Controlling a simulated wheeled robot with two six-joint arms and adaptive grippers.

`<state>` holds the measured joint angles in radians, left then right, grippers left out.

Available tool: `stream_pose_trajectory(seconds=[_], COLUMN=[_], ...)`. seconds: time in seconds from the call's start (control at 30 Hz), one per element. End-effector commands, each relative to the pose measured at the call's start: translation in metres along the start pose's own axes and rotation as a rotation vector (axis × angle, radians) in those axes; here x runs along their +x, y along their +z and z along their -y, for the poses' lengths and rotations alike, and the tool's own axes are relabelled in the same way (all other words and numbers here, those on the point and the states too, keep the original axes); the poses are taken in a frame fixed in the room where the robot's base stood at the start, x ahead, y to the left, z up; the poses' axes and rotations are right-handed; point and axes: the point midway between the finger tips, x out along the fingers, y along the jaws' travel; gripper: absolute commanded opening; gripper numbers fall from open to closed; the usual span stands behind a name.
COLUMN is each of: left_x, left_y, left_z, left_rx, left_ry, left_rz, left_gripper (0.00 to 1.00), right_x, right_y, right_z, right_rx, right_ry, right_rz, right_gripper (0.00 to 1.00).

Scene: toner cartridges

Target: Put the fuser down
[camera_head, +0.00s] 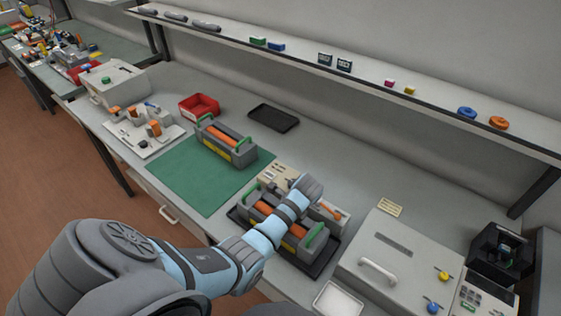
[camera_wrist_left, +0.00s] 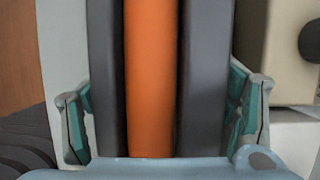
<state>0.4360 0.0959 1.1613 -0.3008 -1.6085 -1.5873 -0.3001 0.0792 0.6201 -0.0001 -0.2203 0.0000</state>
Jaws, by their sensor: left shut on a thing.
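A grey fuser with an orange roller and green end handles (camera_head: 264,208) is at or just over the black tray (camera_head: 322,262) at the front middle of the bench. My arm crosses over it and hides its middle, so I cannot tell whether it touches the tray. In the left wrist view, my left gripper (camera_wrist_left: 163,118) has a finger on each side of the fuser (camera_wrist_left: 150,75) and is shut on it. A second, similar fuser (camera_head: 228,147) lies on the green mat (camera_head: 172,172). My right gripper is not in view.
A grey printer-like box (camera_head: 400,245) stands right of the tray, with a small white tray (camera_head: 338,299) in front. A red bin (camera_head: 198,107) and an empty black tray (camera_head: 273,118) sit behind the mat. The mat's left part is bare.

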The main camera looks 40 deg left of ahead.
Motion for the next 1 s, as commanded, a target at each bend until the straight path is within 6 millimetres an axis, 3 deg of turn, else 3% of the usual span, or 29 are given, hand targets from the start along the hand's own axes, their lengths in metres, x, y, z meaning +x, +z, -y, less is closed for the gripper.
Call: stream_pose_trajectory(seconds=[0.03,0.07,0.1,0.47,0.57,0.8,1.0], left_x=[-0.002,-0.001,-0.001,-0.007,-0.023,-0.09,-0.121], left_y=[0.0,0.0,0.0,0.0,0.0,0.001,0.0], left_z=[0.0,-0.002,-0.001,-0.001,0.0,0.001,0.0], left_rx=[0.001,0.002,0.003,0.003,0.003,0.002,0.002], left_ry=[0.001,0.004,0.004,0.002,0.0,-0.003,0.001], left_rz=[0.0,-0.002,-0.002,-0.001,-0.002,-0.003,-0.002], left_gripper=[0.18,0.84,0.88,0.88,0.88,0.88,0.88], right_x=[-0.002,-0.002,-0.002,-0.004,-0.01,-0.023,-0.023], right_y=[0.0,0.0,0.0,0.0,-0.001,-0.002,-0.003], right_z=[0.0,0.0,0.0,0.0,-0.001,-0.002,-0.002], right_rx=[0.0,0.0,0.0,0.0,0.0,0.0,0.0], right_ry=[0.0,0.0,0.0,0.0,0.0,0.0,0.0], right_rz=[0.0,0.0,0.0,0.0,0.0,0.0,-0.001], right_gripper=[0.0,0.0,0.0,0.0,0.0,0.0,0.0])
